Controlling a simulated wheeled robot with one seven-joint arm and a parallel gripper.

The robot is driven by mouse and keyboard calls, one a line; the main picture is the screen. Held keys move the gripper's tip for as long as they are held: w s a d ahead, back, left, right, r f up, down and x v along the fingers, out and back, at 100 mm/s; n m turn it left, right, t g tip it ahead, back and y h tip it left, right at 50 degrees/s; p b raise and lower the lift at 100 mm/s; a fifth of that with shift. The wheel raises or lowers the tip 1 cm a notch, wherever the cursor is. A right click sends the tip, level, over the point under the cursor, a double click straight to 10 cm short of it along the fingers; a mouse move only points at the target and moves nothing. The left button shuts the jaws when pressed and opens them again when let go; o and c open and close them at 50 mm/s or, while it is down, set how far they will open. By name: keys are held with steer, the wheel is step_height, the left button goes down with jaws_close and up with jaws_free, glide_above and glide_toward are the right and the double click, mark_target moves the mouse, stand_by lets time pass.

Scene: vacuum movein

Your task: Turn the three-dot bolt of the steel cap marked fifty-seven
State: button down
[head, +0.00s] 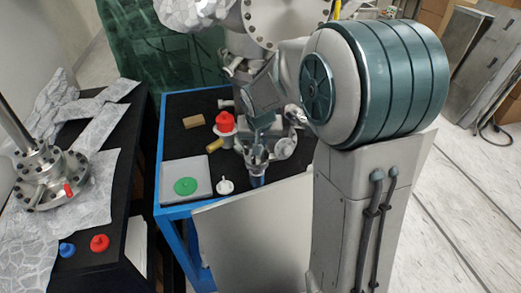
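Several steel flanged parts are in view, but no number or dot mark can be read on any of them. One flange (50,178) with bolts around it stands on the left bench, with a steel rod rising from it and a small red piece on its rim. A large steel flange (285,14) with bolt holes is at the top. A smaller round steel face (284,147) is at the blue-framed table's right side. My gripper (257,172) points down beside this face, near the table's front edge. Its fingers are too small and too hidden to judge.
The blue-framed table (181,210) holds a grey plate with a green disc (186,186), a red knobbed cap (225,122), a wooden block (194,122) and a white piece (225,185). Blue (67,249) and red (100,243) caps lie on the left bench. Open floor is at right.

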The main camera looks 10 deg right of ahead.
steer(key=m+b, duration=0.1)
steer(key=m+h+b, duration=0.1)
steer(key=b, duration=0.1)
steer(key=shift+a+f+m+b, duration=0.15)
steer(key=shift+f+m+b, duration=0.15)
steer(key=m+h+b, duration=0.1)
steer(key=m+b, duration=0.1)
steer(key=shift+w+r+m+g, duration=0.1)
steer(key=shift+m+g, duration=0.2)
steer(key=shift+m, duration=0.1)
steer(key=m+b, duration=0.1)
steer(key=m, duration=0.1)
steer(key=shift+r+m+g+h, duration=0.1)
steer(key=shift+m+g+h, duration=0.2)
steer(key=shift+g, duration=0.1)
steer(key=shift+r+m+g+h+b, duration=0.1)
steer(key=shift+m+g+h+b, duration=0.35)
steer(key=shift+m, duration=1.15)
steer(key=shift+g, duration=0.25)
steer(key=c, duration=1.4)
jaws_free()
steer(key=shift+c, duration=0.2)
steer(key=shift+a+r, duration=0.1)
steer(key=v, duration=0.7)
steer(key=shift+r+p, duration=0.2)
steer(key=shift+p, duration=0.1)
